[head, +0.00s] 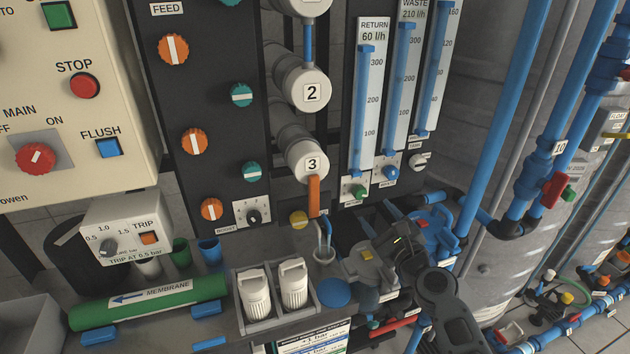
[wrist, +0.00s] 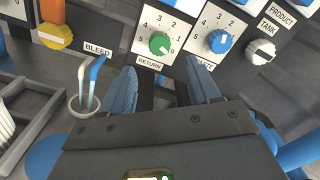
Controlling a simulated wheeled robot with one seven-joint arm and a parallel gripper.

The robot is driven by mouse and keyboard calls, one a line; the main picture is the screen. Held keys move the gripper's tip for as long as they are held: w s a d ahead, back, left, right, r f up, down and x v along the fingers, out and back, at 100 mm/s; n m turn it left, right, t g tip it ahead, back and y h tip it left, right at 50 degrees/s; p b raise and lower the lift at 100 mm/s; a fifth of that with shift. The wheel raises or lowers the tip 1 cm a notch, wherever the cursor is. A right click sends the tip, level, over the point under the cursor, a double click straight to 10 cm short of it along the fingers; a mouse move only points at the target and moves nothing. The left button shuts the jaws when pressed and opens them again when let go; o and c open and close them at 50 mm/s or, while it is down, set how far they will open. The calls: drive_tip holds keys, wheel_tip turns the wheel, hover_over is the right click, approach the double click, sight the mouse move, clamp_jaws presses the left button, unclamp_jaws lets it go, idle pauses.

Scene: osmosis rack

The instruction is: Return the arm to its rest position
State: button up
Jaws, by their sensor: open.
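My gripper (wrist: 165,80) is open and empty in the wrist view, its two fingers apart with bare dark space between them. The fingers point toward the panel, below the green RETURN knob (wrist: 160,43) and the blue WASTE knob (wrist: 219,41), and do not appear to touch either. In the head view my dark gripper (head: 398,240) is at the lower right of centre, in front of the pipework and below the flow gauges. Its fingertips are hard to make out there. My arm reaches in from the bottom edge.
A cup with two thin tubes (wrist: 84,106) stands left of my gripper, near the yellow BLEED knob (wrist: 55,36). A blue pump (head: 432,232) and blue pipes (head: 500,110) crowd the right.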

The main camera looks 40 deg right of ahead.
drive_tip(key=s+a+f+n+g+y, duration=0.1)
drive_tip(key=s+a+f+n, duration=0.1)
drive_tip(key=s+a+n, duration=0.65)
drive_tip(key=s+a+f+n+g+y, duration=0.1)
drive_tip(key=s+a+f+n, duration=0.35)
drive_tip(key=s, duration=0.75)
drive_tip(key=s+a+r+n+y, duration=0.1)
drive_tip(key=s+a+r+n, duration=0.4)
drive_tip(key=s+n, duration=0.4)
drive_tip(key=s+a+r+n+y, duration=0.2)
drive_tip(key=s+a+r+n, duration=0.3)
drive_tip(key=s+r+n, duration=0.3)
drive_tip(key=s+n, duration=0.1)
drive_tip(key=n, duration=0.1)
drive_tip(key=shift+a+r+n+g, duration=0.2)
drive_tip(key=shift+r+n+g, duration=0.1)
idle(1.0)
